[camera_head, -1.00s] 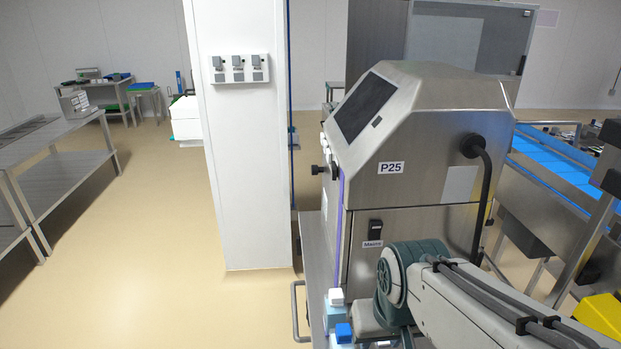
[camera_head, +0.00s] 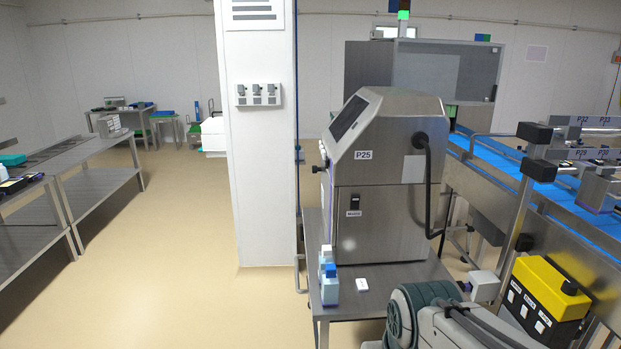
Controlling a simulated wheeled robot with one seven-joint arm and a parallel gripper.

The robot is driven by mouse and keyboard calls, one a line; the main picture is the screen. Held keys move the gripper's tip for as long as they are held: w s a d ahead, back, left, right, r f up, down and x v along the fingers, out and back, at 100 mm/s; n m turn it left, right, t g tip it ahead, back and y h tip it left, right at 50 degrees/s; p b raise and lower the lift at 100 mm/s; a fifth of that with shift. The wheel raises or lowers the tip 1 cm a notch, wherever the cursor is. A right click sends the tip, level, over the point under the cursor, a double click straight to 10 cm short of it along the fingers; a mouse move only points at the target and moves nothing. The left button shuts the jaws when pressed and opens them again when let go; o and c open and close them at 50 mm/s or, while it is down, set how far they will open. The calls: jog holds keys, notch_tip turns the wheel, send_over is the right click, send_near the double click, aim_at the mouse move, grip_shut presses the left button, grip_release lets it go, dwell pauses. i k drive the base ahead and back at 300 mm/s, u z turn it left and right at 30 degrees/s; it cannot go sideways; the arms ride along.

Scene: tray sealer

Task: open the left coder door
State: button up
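The coder (camera_head: 378,222) is a stainless steel cabinet labelled P25, with a sloped top and a dark screen (camera_head: 347,117) on its upper left face. It stands on a steel trolley (camera_head: 385,278). Its left side, with a dark knob (camera_head: 319,169), is seen only edge-on, so I cannot tell how a door there stands. A black switch (camera_head: 354,202) is on the side facing me. Part of my arm shows at the bottom right, in front of the trolley. My gripper is out of view.
Blue and white bottles (camera_head: 329,283) and a small white block (camera_head: 362,285) sit on the trolley. A white pillar (camera_head: 261,190) stands behind left. A blue conveyor (camera_head: 500,162) and a yellow-black box (camera_head: 543,298) are at right. Floor (camera_head: 170,260) left of the trolley is clear.

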aim_at(334, 194)
jog(key=u, duration=0.3)
jog(key=i, duration=1)
jog(key=u, duration=1.05)
jog(key=i, duration=1.3)
jog(key=z, duration=1.15)
jog(key=i, duration=1.2)
jog(key=z, duration=0.35)
